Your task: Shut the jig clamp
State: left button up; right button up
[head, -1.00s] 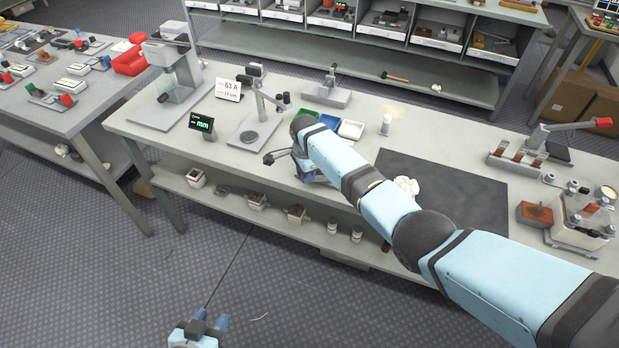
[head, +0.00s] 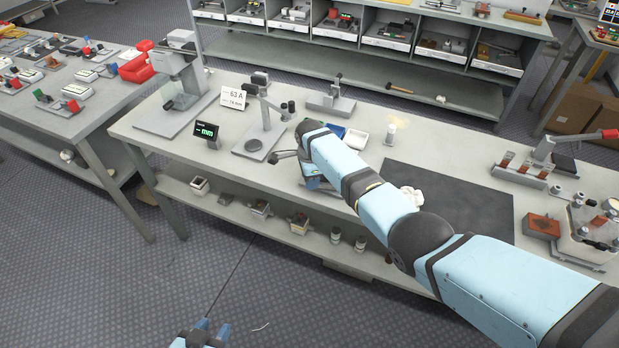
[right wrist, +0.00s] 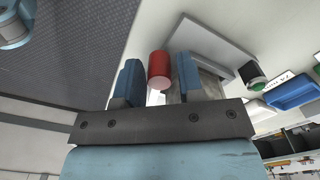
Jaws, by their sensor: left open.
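In the right wrist view a red cylindrical grip (right wrist: 158,66), seen nearly end on, lies between the two blue fingers of my right gripper (right wrist: 158,78). The fingers are apart, with a gap showing beside the red grip. A grey plate (right wrist: 212,48) and block lie behind it. In the head view my right arm covers most of this spot, so the clamp's body and lever angle cannot be told. My left gripper (head: 205,333) is open and empty over the floor, at the bottom of the head view, away from the bench.
Behind my right arm stand a blue tray (right wrist: 292,92) and a white tray (head: 354,139). A dark mat (head: 455,200) lies to the right. Further right is a fixture with a red-tipped lever (head: 608,134). A stand (head: 262,140) and display (head: 206,131) are left.

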jog(key=shift+o, duration=0.6)
notch_tip(320, 180, up, 14)
jog(key=shift+f, duration=0.1)
jog(key=shift+c, duration=0.4)
